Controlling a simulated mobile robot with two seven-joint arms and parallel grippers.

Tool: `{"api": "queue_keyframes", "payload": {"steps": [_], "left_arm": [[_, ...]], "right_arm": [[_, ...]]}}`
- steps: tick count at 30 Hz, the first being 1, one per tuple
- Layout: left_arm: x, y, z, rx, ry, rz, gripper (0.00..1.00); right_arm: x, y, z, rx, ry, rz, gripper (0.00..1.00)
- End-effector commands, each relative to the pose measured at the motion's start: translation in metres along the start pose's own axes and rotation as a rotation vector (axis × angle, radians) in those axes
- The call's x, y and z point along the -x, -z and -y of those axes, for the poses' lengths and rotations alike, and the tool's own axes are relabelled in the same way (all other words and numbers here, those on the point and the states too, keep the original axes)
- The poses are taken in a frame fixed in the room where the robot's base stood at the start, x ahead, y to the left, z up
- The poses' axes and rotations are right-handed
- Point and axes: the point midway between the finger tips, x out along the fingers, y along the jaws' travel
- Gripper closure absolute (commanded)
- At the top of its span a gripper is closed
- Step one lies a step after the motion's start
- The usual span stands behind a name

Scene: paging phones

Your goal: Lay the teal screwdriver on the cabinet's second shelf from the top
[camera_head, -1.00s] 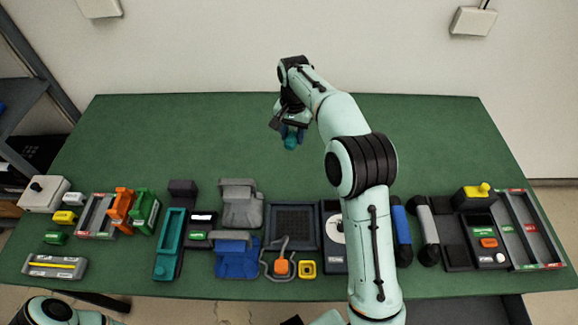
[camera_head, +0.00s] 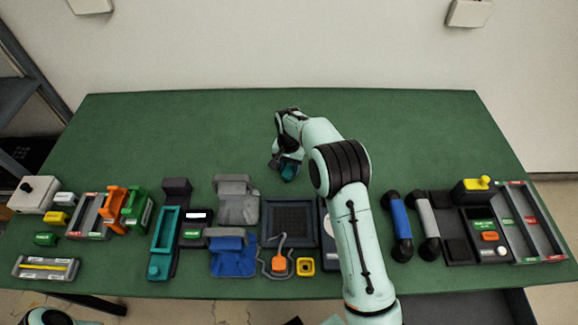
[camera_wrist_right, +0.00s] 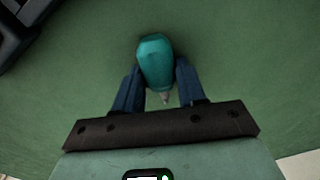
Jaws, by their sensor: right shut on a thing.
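The teal screwdriver (camera_wrist_right: 155,60) is held between the two dark blue fingers of my right gripper (camera_wrist_right: 158,82) in the right wrist view. Its thick teal handle shows, and a short pale tip shows between the fingers. In the head view the teal handle (camera_head: 289,172) shows at the end of my right arm, over the green table behind the row of devices. My left gripper is out of view. No cabinet can be made out for certain. A dark grey shelf unit (camera_head: 14,97) is cut off at the left edge, and its levels cannot be told apart.
The green table (camera_head: 180,125) is bare across its back half. Along its front lie several phones and devices, among them a teal one (camera_head: 165,240), a grey one (camera_head: 237,203) and a blue handset (camera_head: 400,222). A wall stands behind the table.

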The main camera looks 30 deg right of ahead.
Motion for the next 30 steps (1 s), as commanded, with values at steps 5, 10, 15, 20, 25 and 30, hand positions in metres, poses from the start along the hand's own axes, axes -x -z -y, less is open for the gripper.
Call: {"api": "queue_keyframes", "payload": {"steps": [5, 10, 15, 20, 25, 30], "left_arm": [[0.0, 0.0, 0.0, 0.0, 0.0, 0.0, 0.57], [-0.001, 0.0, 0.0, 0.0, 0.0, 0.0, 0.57], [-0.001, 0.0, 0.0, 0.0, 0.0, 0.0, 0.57], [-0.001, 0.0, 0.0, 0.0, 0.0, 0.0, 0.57], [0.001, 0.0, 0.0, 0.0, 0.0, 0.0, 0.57], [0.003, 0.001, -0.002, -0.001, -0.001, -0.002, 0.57]], "right_arm": [[0.0, 0.001, 0.001, 0.0, 0.003, -0.002, 0.9], [-0.003, 0.0, 0.001, 0.0, 0.002, -0.002, 0.9], [-0.003, 0.0, 0.001, 0.0, 0.002, -0.002, 0.34], [-0.003, 0.0, 0.001, 0.0, 0.002, -0.002, 0.34], [0.004, 0.001, 0.001, 0.0, 0.003, -0.002, 0.34], [0.032, 0.001, 0.002, 0.0, 0.006, -0.005, 0.34]]}}
